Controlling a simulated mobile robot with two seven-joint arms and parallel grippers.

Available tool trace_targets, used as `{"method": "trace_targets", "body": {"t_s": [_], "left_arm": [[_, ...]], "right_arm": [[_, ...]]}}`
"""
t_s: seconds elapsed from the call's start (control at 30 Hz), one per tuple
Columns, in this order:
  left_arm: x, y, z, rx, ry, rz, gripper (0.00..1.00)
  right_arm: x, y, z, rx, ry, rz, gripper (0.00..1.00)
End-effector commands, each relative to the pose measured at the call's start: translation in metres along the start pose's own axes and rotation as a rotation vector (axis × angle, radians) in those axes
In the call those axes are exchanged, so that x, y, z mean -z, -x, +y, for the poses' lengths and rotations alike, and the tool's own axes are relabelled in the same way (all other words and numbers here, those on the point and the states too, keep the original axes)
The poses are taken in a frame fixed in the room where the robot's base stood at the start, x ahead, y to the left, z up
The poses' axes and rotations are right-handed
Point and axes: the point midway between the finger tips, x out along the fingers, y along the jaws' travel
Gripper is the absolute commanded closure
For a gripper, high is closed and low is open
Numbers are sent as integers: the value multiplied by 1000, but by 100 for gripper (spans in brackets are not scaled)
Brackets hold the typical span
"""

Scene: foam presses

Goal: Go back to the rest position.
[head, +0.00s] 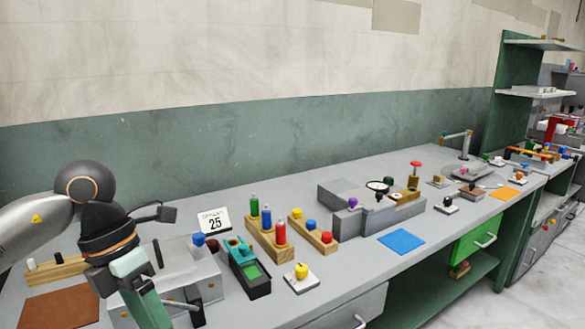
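My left arm comes in from the left edge, with its black wrist bent downward. My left gripper (146,303) hangs over the near left part of the bench, in front of a grey box-like fixture (186,266). Its fingertips are at or below the bottom edge of the view, so I cannot tell whether it is open or shut or holds anything. My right arm and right gripper are not in view.
The long grey bench (352,265) carries a brown mat (62,308), teal device (243,262), wooden block with coloured bottles (268,240), yellow-knobbed button (301,272), grey press fixture (345,222) and blue mat (402,241). Bench around the blue mat is clear.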

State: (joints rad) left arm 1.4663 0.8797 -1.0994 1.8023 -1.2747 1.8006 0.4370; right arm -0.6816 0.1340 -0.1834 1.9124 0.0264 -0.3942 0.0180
Motion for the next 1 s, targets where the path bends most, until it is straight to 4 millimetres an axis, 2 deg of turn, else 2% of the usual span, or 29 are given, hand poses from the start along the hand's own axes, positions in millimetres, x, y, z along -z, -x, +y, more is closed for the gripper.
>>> {"method": "trace_targets", "body": {"t_s": [0.03, 0.1, 0.23, 0.3, 0.4, 0.53, 0.67, 0.77, 0.87, 0.97, 1.0], "left_arm": [[-6, -16, -17, 88, -27, -2, 28], [-14, -32, -44, 221, -56, -20, 28], [-28, -56, -100, 519, -77, -69, 28], [-36, -61, -129, 698, -61, -105, 28], [-48, -60, -163, 949, 2, -166, 28], [-67, -49, -187, 1257, 152, -257, 28], [-89, -39, -183, 1528, 379, -358, 28], [-105, -40, -162, 1700, 608, -439, 28], [-116, -53, -128, 1833, 877, -518, 28], [-118, -82, -87, 1917, 1184, -590, 28], [-116, -97, -70, 1934, 1316, -616, 28]], "right_arm": [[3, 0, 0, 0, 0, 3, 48], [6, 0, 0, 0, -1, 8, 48], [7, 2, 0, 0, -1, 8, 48], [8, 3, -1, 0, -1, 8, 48], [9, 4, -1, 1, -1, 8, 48], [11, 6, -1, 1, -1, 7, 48], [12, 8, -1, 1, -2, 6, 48], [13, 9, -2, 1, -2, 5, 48], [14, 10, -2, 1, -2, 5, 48], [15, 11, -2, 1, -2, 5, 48], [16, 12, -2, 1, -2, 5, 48]]}}
